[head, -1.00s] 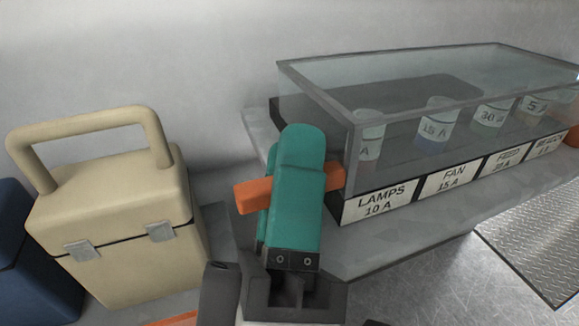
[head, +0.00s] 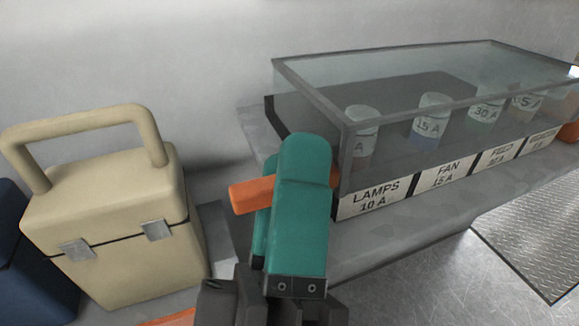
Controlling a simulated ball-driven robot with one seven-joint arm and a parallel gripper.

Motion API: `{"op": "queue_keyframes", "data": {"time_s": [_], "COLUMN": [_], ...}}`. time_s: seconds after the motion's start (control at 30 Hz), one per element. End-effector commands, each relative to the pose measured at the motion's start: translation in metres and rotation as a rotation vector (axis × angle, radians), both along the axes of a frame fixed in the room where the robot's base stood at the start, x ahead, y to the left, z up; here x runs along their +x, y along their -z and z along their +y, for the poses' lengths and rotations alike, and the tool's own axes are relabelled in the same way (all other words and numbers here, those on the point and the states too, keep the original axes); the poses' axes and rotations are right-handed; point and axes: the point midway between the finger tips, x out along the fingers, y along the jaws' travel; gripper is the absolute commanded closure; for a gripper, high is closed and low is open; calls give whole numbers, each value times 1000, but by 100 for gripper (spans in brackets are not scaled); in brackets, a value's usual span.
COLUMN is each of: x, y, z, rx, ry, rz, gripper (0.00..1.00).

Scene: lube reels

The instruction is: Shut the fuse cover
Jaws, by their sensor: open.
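The fuse cover (head: 415,72) is a clear, dark-edged lid over a row of fuses on the right. Its top looks roughly level. I cannot tell whether its lower edge is fully seated. Several fuse cylinders (head: 430,122) show through it, above white labels such as LAMPS and FAN. My gripper (head: 285,188) is at the cover's front left corner. The right orange part overlaps the cover's corner in view; contact is unclear.
A beige case (head: 105,220) with a raised handle stands at the left, beside a dark blue case (head: 30,255). The grey shelf (head: 400,225) carries the fuse box against the pale wall. A metal tread plate (head: 530,235) lies at the lower right.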

Motion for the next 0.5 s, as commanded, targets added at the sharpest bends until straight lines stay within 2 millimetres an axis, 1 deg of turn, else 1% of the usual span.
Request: {"op": "queue_keyframes", "data": {"time_s": [0.3, 0.5], "x": [-47, -69], "y": [39, 55], "z": [12, 17], "rx": [-4, -3], "ry": [-6, -6], "rz": [0, -3], "gripper": [57, 57]}}
